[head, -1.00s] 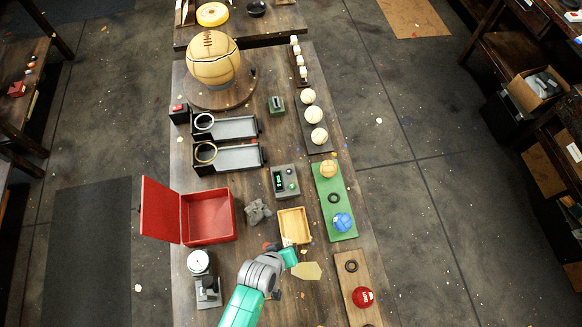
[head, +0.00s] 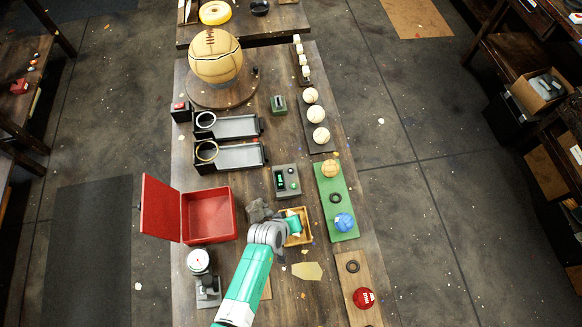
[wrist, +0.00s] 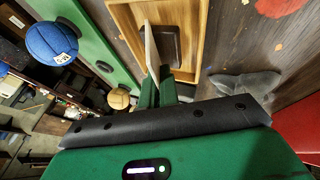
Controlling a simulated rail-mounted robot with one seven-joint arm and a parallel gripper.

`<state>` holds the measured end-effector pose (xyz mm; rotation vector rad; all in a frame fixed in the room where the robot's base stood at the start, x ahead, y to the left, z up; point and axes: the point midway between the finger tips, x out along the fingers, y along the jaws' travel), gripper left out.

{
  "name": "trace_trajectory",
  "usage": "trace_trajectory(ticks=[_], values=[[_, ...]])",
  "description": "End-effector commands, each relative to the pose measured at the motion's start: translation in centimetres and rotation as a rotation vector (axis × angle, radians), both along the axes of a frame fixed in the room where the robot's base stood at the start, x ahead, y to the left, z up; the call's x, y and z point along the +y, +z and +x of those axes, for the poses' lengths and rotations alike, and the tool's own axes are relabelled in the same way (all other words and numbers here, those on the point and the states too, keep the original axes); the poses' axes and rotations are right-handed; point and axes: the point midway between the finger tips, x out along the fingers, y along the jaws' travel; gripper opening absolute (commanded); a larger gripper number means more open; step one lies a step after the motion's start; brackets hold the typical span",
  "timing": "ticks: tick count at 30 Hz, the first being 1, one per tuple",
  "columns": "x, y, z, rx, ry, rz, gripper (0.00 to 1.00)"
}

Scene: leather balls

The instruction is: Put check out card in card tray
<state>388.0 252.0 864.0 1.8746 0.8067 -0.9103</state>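The card tray is a small light-wood tray (head: 309,229) right of the red box in the head view. In the wrist view its wooden rim (wrist: 203,32) is just ahead of my fingers, with a dark rectangular piece inside. My gripper (head: 293,224) is over the tray in the head view. In the wrist view my gripper's green fingers (wrist: 158,88) are close together on a thin pale card (wrist: 150,48), seen nearly edge-on and pointing into the tray area. I cannot tell whether the card touches the tray. My gripper hides the card in the head view.
A grey lump (head: 259,210) and an open red box (head: 208,215) are left of the tray. A device with a green display (head: 286,181) is behind it. A green board (head: 337,203) with balls stands to the right. A tan scrap (head: 307,271) lies in front.

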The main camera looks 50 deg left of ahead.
Motion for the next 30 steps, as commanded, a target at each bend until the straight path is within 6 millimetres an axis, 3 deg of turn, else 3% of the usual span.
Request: trace_trajectory(ticks=[6,9,10,20,30], values=[[0.0,-0.5,0.0,0.0,0.0,-0.001,0.0],[0.0,-0.3,0.0,0.001,0.0,-0.001,0.23],[0.0,-0.3,0.0,0.001,0.0,-0.001,0.25],[-0.1,0.5,-0.3,0.0,0.001,-0.001,0.25],[-1.5,7.4,-4.6,0.0,0.0,0.001,0.25]])
